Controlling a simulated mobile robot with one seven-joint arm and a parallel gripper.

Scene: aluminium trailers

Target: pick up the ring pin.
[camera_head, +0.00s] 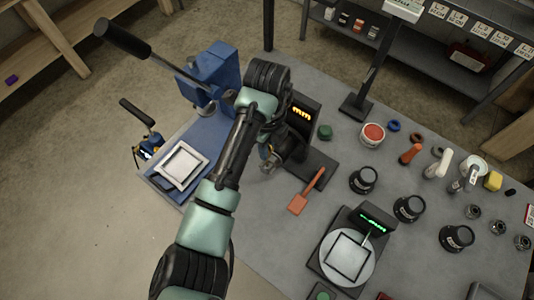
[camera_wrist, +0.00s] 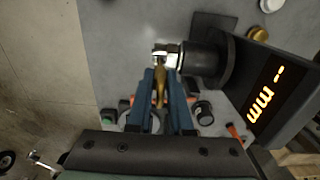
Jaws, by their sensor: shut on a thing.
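My gripper (camera_wrist: 161,82) is shut on a small brass-coloured piece, which I take to be the ring pin (camera_wrist: 160,90). The piece stands between the two blue fingers in the wrist view. A shiny metal part (camera_wrist: 166,54) lies just beyond the fingertips, beside the end of a black cylinder; I cannot tell whether the pin touches it. In the head view my gripper (camera_head: 270,163) is low over the table beside the black gauge with an orange "mm" display (camera_head: 301,114), and the pin is too small to make out there.
The grey table (camera_head: 330,195) holds a scale with a round plate (camera_head: 347,258), an orange scraper (camera_head: 307,192), black weights (camera_head: 363,180) and several small tools at right. A blue press (camera_head: 212,75) and a white-framed tray (camera_head: 182,165) stand at left.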

